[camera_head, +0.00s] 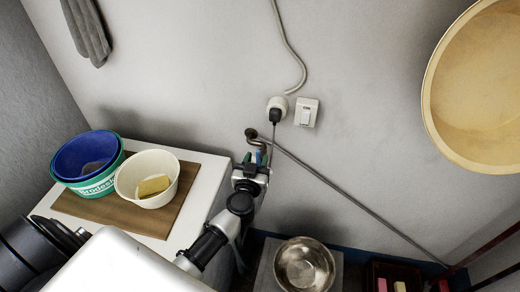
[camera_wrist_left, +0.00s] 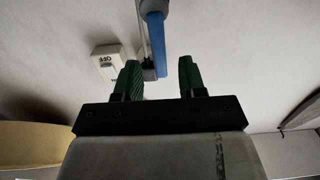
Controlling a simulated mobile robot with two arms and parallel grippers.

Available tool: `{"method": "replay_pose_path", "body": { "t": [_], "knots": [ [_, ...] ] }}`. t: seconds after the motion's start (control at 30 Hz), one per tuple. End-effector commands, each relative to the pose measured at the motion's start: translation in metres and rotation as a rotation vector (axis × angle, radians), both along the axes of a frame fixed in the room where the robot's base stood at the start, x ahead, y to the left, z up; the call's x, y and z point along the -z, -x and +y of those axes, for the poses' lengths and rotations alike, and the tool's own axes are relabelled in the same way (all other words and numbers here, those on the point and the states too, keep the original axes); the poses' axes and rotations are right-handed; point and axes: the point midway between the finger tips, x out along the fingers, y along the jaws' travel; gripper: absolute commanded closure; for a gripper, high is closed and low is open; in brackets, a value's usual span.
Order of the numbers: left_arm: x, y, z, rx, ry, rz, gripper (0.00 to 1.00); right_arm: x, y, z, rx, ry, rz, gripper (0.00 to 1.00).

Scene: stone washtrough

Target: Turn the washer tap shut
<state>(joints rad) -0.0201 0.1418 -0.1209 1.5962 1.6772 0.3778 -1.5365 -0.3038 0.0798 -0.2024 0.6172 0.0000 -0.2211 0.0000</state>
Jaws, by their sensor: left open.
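The washer tap (camera_head: 251,134) is a small brass-coloured fitting on the wall, below and left of the black plug. In the left wrist view its blue lever handle (camera_wrist_left: 157,50) hangs from the top edge, below a grey round part. My left gripper (camera_head: 256,161) is at the tap and covers much of it in the head view. In the wrist view the green fingers of my left gripper (camera_wrist_left: 158,75) are apart, and the handle's lower end appears in the gap between them. Whether either finger touches it, I cannot tell. My right gripper is not in view.
A switch (camera_head: 306,112) and a plugged-in socket (camera_head: 277,104) sit right of the tap. A grey hose or cord (camera_head: 345,195) runs down right. A wooden board (camera_head: 190,203) with basins stands left. A metal bowl (camera_head: 304,264) is below, a yellow basin (camera_head: 480,90) upper right.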

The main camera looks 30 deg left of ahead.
Motion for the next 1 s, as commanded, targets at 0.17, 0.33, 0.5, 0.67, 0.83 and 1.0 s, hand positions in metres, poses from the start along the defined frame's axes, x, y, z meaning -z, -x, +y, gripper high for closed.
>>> {"method": "replay_pose_path", "body": {
  "t": [0.17, 0.33, 0.5, 0.67, 0.83, 1.0],
  "knots": [
    [0.001, -0.028, 0.007, 0.000, -0.002, 0.000, 0.60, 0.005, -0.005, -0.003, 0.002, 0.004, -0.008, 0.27],
    [0.001, -0.041, 0.011, 0.000, -0.001, 0.000, 0.60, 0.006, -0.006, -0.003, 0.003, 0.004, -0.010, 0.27],
    [0.000, -0.043, 0.011, 0.001, 0.000, 0.001, 0.60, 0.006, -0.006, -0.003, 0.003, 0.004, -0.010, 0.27],
    [0.000, -0.043, 0.011, 0.001, 0.000, 0.001, 0.63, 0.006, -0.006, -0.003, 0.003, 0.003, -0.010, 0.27],
    [0.000, -0.043, 0.011, 0.001, -0.001, 0.001, 0.89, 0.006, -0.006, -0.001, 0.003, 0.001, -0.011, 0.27],
    [0.000, -0.043, 0.011, 0.001, 0.000, 0.001, 1.00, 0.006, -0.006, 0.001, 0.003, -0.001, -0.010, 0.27]
  ]
}}
